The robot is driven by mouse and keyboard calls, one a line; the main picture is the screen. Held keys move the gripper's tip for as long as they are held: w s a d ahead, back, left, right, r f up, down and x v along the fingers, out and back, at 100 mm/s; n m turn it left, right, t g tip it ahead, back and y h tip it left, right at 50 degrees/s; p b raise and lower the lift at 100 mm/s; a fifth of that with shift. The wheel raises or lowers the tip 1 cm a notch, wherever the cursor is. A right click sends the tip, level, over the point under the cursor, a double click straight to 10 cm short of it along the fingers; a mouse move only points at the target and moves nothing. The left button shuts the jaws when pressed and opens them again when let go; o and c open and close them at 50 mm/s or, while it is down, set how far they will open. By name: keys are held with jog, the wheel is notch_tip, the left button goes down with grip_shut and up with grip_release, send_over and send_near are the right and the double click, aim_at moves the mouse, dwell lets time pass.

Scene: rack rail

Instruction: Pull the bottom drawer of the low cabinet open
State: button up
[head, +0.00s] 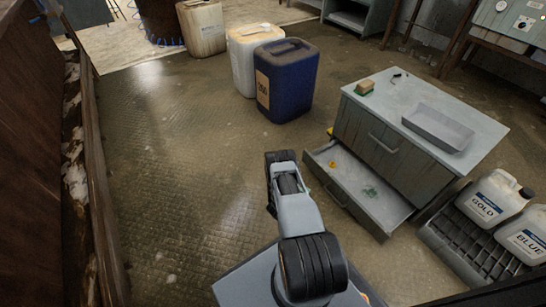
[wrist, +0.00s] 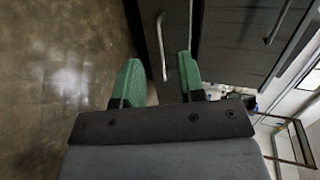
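The low cabinet (head: 352,120) is grey-green and stands right of centre in the head view. Its bottom drawer (head: 385,207) is pulled out, showing a pale interior with a few small things in it. The drawer's bar handle (head: 338,198) is on its front. In the wrist view, my gripper (wrist: 159,58) has two green fingers standing apart. A metal handle (wrist: 160,45) appears between them, with no visible contact; its depth relative to the fingertips is unclear. A second handle (wrist: 275,25) is on the front to the right. My arm hides the fingers in the head view.
A grey tray (head: 438,128) and a sponge (head: 364,87) lie on the cabinet top. White jugs labelled GOLD (head: 487,198) and BLUE (head: 525,237) stand on a rack at right. A blue canister (head: 287,80) stands behind my arm. The floor to the left is clear.

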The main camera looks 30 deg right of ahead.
jog(key=w+a+r+n+t+y, duration=0.2)
jog(key=w+a+r+n+y, duration=0.1)
jog(key=w+r, duration=0.4)
jog(key=w+a+r+n+t+y, duration=0.2)
jog(key=w+r+n, duration=0.3)
jog(key=w+r, duration=0.3)
jog(key=shift+w+a+t+y, duration=0.4)
jog(key=shift+w+a+y, duration=0.25)
jog(key=shift+w, duration=0.4)
